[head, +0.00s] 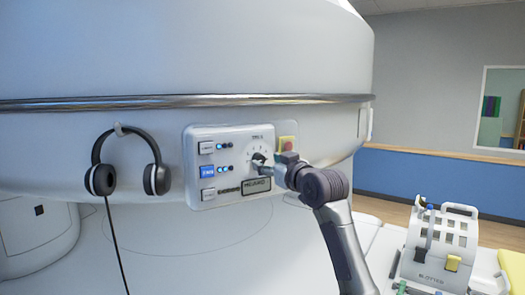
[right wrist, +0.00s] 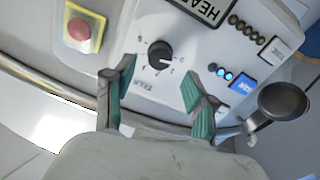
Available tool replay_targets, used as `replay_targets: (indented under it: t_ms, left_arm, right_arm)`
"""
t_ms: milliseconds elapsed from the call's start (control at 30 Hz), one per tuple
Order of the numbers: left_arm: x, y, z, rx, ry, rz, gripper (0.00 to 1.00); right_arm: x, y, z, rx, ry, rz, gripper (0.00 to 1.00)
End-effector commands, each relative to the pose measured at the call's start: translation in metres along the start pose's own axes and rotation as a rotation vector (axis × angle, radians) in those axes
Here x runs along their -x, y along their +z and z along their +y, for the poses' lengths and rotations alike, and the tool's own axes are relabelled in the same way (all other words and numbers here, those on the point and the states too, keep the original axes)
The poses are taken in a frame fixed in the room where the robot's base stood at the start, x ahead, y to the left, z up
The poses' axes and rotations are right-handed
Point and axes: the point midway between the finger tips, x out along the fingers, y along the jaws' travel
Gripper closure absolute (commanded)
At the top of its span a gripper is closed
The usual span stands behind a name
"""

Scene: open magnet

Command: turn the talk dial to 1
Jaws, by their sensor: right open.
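The talk dial (right wrist: 160,54) is a round black knob on the white control panel (head: 228,190), with a printed scale around it. In the head view the dial (head: 257,158) sits at the panel's right part, partly covered by my gripper. Its setting is too small to read surely. My right gripper (head: 270,164) is at the panel, just right of the dial. In the right wrist view its green-padded fingers (right wrist: 157,72) are spread apart, with the knob between and just beyond the tips. Nothing is held. My left gripper is not in view.
A red button on a yellow plate (right wrist: 82,29) is close to the dial. A headset (head: 128,165) hangs left of the panel. A metal rail (head: 180,101) runs above. A white coil-like unit (head: 440,245) stands at lower right.

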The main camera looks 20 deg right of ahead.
Motion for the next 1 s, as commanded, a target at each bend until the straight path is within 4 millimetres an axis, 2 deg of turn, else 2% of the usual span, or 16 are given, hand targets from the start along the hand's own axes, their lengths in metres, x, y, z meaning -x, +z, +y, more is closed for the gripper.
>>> replay_targets:
  t_ms: [33, 233, 600, 667, 933, 1000]
  left_arm:
    - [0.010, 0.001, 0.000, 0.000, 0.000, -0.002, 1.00]
    - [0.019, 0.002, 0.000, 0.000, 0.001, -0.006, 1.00]
    - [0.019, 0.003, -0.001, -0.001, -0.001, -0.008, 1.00]
    - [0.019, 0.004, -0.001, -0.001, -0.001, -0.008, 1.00]
    - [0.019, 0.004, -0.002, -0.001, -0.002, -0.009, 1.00]
    - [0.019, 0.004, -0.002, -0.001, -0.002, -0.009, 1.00]
  right_arm:
    - [-0.009, -0.004, 0.000, -0.001, -0.001, -0.003, 0.44]
    - [-0.031, -0.001, 0.000, 0.000, -0.001, -0.003, 0.44]
    - [-0.036, 0.001, 0.000, 0.001, 0.000, 0.000, 0.44]
    - [-0.036, 0.001, 0.000, 0.001, 0.000, 0.000, 0.52]
    - [-0.035, 0.001, 0.000, 0.001, 0.001, -0.001, 0.97]
    - [-0.035, 0.001, 0.000, 0.001, 0.001, -0.001, 1.00]
